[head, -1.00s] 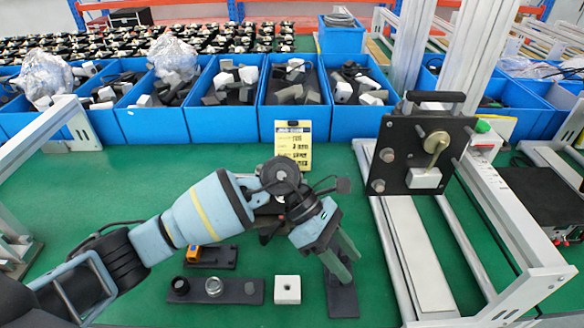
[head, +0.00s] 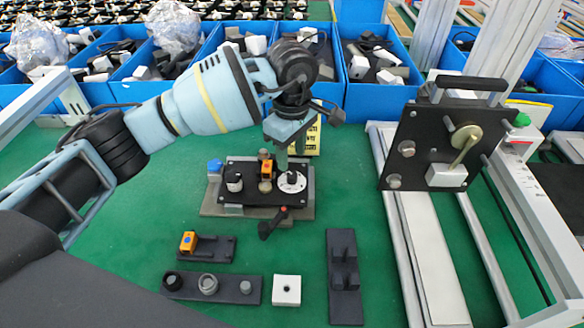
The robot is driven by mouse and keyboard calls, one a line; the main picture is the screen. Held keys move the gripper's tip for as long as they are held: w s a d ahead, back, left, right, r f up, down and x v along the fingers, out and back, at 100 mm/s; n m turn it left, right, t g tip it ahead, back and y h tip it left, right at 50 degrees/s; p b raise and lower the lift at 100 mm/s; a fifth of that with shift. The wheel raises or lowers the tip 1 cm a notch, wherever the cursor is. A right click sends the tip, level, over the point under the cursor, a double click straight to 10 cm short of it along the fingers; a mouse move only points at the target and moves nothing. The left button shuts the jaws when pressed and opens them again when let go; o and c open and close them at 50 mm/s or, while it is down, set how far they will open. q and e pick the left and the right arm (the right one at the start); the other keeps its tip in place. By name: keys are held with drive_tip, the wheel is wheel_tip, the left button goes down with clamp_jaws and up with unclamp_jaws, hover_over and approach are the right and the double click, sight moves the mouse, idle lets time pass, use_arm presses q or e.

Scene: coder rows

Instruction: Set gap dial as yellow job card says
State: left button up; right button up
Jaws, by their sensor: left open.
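A white round dial (head: 297,187) with a dark centre sits at the right of a black fixture plate (head: 240,171) in the middle of the green bench. My left gripper (head: 287,168) is open, pointing down with its fingertips just above or at the dial's centre; I cannot tell whether they touch it. The two fingers overlap in this view. The yellow job card (head: 314,140) stands behind the fixture, mostly hidden by my left arm, so its text cannot be read. My right gripper is not in view.
The fixture also bears an orange block (head: 267,170) and a black lever (head: 272,222). In front lie a black strip with round parts (head: 237,288), a white square block (head: 287,290) and a dark stand (head: 346,300). A metal frame with a black plate (head: 425,150) rises at right.

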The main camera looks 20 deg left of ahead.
sight(292, 174)
use_arm(q)
wheel_tip(292, 174, down, 5)
drive_tip(key=shift+r, duration=0.1)
drive_tip(key=shift+f, duration=0.45)
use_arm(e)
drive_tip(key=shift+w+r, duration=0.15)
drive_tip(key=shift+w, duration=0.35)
